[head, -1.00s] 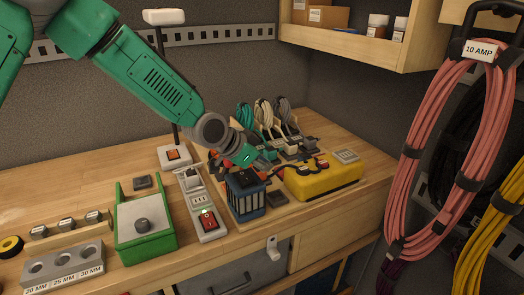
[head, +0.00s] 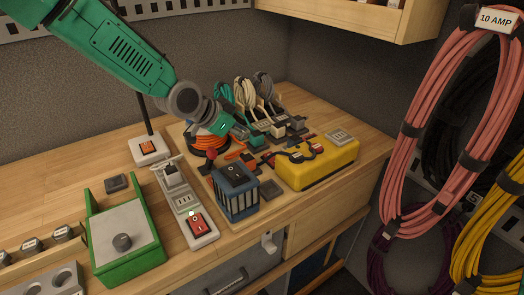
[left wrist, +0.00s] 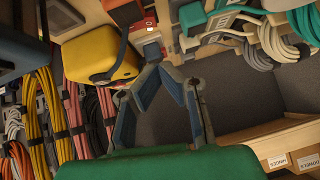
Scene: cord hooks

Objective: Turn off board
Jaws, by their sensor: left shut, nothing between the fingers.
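The board is a long pale power strip (head: 184,203) lying on the workbench, with sockets, a plug at its far end and a red rocker switch (head: 197,222) at its near end. A small green light glows beside the switch. My left gripper (head: 258,140) is shut and empty, behind and to the right of the board, near the orange cable reel, apart from the switch. In the left wrist view, its two blue-grey fingers (left wrist: 166,72) show; I cannot make out the board there for certain. My right gripper is not in view.
A blue box with a black switch (head: 234,190) stands right of the board. A green box with a knob (head: 124,243) stands left. A yellow case (head: 318,165) lies to the right. A lamp base (head: 147,149) stands behind. Red cords (head: 447,120) hang at right.

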